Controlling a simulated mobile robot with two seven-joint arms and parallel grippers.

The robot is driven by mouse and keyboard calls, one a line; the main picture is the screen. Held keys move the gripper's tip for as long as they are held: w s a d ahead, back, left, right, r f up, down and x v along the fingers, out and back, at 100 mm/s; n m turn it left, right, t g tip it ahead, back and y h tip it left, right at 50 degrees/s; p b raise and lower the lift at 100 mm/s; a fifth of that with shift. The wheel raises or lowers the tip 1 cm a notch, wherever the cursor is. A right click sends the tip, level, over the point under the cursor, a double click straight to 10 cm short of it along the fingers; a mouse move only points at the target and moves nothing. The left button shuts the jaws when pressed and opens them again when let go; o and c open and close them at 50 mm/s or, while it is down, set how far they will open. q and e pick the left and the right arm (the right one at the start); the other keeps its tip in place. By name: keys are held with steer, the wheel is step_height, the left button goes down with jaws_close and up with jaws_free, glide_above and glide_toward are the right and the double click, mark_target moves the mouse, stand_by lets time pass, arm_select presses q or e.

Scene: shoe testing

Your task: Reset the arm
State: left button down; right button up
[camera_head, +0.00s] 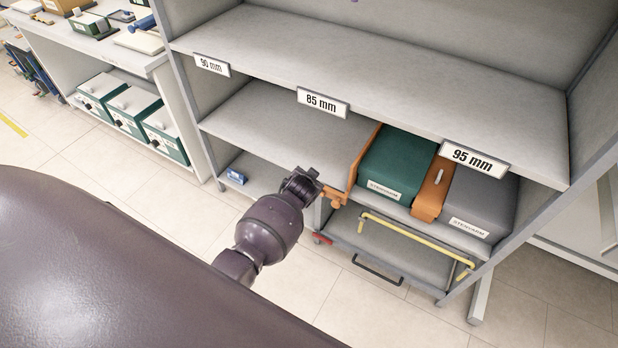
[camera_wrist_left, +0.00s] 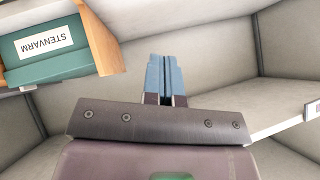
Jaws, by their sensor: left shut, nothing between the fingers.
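My left gripper (camera_head: 302,180) is in front of the shelving rack (camera_head: 400,62), by the open compartment left of the orange divider (camera_head: 364,152). In the left wrist view its blue fingers (camera_wrist_left: 166,74) are together with nothing between them. A green box (camera_head: 398,165) labelled STENVARM stands right of that divider; it also shows in the left wrist view (camera_wrist_left: 45,45), with its label upside down. The gripper looks apart from the box. My right gripper is not in view.
A grey box (camera_head: 480,200) stands at the right, past another orange divider (camera_head: 433,188). Size labels read 90, 85 (camera_head: 323,102) and 95 mm. A cart with a yellow rail (camera_head: 415,237) sits below. A white bench (camera_head: 90,40) with several green boxes is at left.

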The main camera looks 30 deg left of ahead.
arm_select(q)
steer(key=shift+s+r, duration=0.2)
steer(key=shift+s, duration=0.05)
stand_by(0.4)
step_height(320, 180, up, 7)
steer(key=w+d+t+h, duration=0.1)
steer(key=w+d+t, duration=0.1)
steer(key=w+t, duration=0.1)
steer(key=s+r+t+h, duration=0.1)
steer(key=s+r, duration=0.3)
steer(key=s, duration=0.1)
steer(key=s+f+g, duration=0.1)
steer(key=s+f, duration=0.1)
steer(key=s, duration=1.2)
steer(key=s+f+n+g+h, duration=0.1)
steer(key=s+f, duration=0.2)
steer(key=s, duration=1.1)
steer(key=shift+s+d, duration=0.2)
